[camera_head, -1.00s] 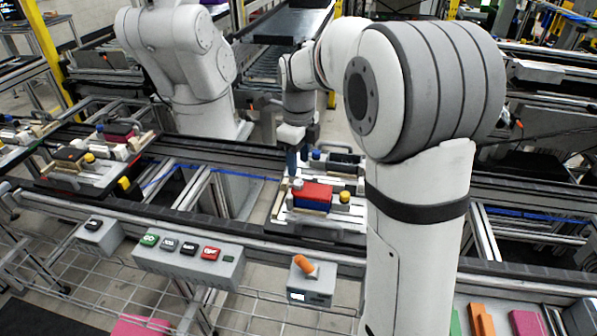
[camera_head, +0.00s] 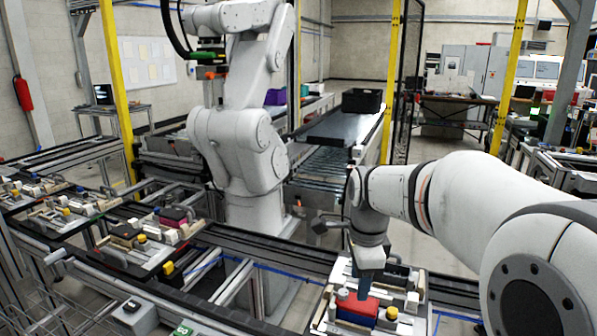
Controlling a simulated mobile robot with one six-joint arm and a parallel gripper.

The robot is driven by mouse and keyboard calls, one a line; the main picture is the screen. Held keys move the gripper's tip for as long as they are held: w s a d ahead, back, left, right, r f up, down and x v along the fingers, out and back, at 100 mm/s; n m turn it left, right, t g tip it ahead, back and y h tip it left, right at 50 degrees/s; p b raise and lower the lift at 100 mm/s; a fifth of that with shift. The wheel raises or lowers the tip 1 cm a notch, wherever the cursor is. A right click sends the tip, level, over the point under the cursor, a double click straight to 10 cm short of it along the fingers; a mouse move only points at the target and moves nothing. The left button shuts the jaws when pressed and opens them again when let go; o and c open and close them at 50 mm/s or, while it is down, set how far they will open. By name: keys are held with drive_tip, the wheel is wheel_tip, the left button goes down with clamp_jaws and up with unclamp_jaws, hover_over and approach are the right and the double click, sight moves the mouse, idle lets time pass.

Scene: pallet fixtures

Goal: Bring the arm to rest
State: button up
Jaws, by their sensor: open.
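My white arm reaches in from the right edge, and its wrist bends down over the nearest pallet fixture (camera_head: 328,315) at the lower middle. My gripper (camera_head: 366,284) points down just behind and above a red block with a blue side (camera_head: 358,309). Its fingers are small and dark bluish here, seen from one side. I see nothing held between them. I cannot tell from this view how far the fingertips are from the block. My upper arm joint fills the lower right corner.
A second white robot arm (camera_head: 235,140) stands behind the line. Several pallets with coloured blocks, one with a dark red block (camera_head: 173,215), sit on the conveyor at left. A black crate (camera_head: 361,101) stands on the rear conveyor. Yellow posts (camera_head: 117,90) rise around.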

drive_tip(key=s+d+f+n+t, duration=0.1)
drive_tip(key=s+f+n, duration=0.1)
drive_tip(key=s+n, duration=0.6)
drive_tip(key=s+d+f+n+t, duration=0.1)
drive_tip(key=s+n, duration=0.7)
drive_tip(key=n, duration=0.1)
drive_tip(key=shift+s+f+n, duration=0.4)
